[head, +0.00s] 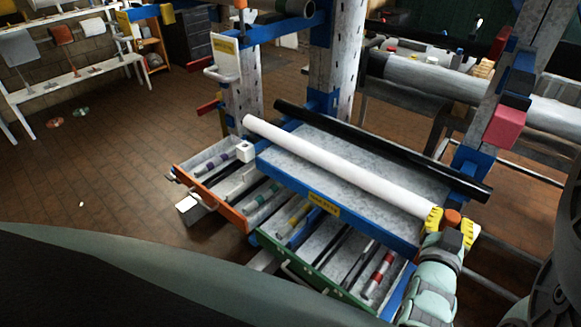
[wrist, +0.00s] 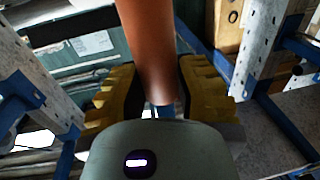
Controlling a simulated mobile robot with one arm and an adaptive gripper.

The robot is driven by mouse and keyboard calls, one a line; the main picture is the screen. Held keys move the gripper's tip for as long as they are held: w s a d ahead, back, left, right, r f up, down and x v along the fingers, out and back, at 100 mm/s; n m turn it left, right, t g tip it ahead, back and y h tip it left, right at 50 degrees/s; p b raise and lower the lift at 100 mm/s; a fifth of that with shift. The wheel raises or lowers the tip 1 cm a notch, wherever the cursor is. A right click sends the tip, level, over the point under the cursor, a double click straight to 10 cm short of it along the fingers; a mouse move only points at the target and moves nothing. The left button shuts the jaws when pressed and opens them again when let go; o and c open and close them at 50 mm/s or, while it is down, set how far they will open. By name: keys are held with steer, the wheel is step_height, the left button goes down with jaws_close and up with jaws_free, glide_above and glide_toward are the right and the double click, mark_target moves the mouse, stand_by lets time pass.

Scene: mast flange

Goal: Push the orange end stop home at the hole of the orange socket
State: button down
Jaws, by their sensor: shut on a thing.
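My gripper (head: 452,226) is at the lower right of the head view, beside the right end of the white tube on the rack. Its yellow fingers are shut on the orange end stop (head: 452,215), whose rounded top shows between them. In the wrist view the end stop (wrist: 149,45) is an orange cylinder running up and out of the picture between the ridged yellow fingers of my gripper (wrist: 157,92). A small blue part shows below its lower end. I cannot pick out the orange socket or its hole with certainty in either view.
The white tube (head: 340,167) and a black tube (head: 380,150) lie along the blue-edged rack. Open drawers, one orange-fronted (head: 213,202) and one green-fronted (head: 310,285), stick out below. A blue post with a red block (head: 505,127) stands behind my gripper. Floor at left is mostly clear.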

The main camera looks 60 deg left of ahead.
steer(key=shift+f+b, duration=0.35)
steer(key=shift+f, duration=0.2)
steer(key=c, duration=0.7)
jaws_free()
steer(key=shift+r, duration=0.15)
steer(key=shift+r, duration=4.9)
